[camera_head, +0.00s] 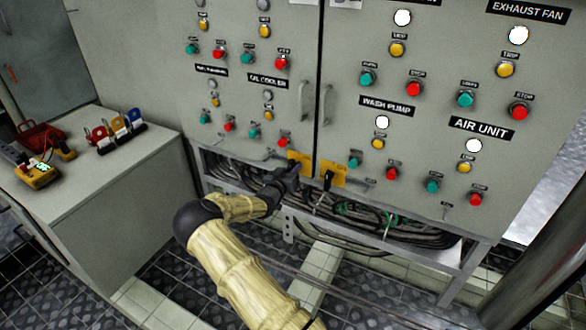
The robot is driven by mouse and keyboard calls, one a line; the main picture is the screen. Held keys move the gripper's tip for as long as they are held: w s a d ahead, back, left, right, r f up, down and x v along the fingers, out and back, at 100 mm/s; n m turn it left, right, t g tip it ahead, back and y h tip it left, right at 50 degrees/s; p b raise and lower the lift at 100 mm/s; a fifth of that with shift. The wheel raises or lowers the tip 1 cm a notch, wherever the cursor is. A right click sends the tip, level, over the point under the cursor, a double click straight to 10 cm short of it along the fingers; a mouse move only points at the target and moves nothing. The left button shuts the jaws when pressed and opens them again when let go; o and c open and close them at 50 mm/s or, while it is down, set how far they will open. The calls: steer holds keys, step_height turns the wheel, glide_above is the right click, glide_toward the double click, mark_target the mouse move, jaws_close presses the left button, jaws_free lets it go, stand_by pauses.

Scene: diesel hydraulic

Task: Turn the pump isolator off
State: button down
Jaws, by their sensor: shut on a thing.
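Two isolators with yellow plates sit low on the grey control cabinet, on either side of the door seam. My gripper (291,170) is at the left isolator (306,158), shut on its handle, which is mostly hidden behind my black fingers. The right isolator (337,172) has a black handle (328,178) that looks upright, and my gripper is apart from it. No readable label shows which isolator is the pump's. My arm reaches up to the plate from below.
Cables (370,215) run in an open frame under the cabinet (345,60). Buttons, lamps and two door handles (305,104) are above my gripper. A bench (110,175) at left holds a yellow meter (38,176), padlocks (118,132) and a red item (38,136).

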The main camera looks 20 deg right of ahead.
steer(key=n, duration=0.3)
steer(key=shift+w+a+n+p, duration=0.15)
steer(key=shift+n+p, duration=0.15)
steer(key=shift+p, duration=0.05)
steer(key=n, duration=0.3)
steer(key=shift+w+n+p, duration=0.1)
steer(key=shift+n+p, duration=0.2)
steer(key=shift+p, duration=0.05)
steer(key=n, duration=0.3)
steer(key=shift+a+f+n, duration=0.15)
steer(key=shift+n, duration=0.25)
steer(key=shift+w+f+n+p, duration=0.15)
steer(key=shift+n+p, duration=0.25)
steer(key=shift+n, duration=1.6)
steer(key=c, duration=1.4)
jaws_free()
steer(key=shift+f, duration=0.1)
steer(key=shift+o, duration=0.2)
steer(key=shift+s, duration=0.2)
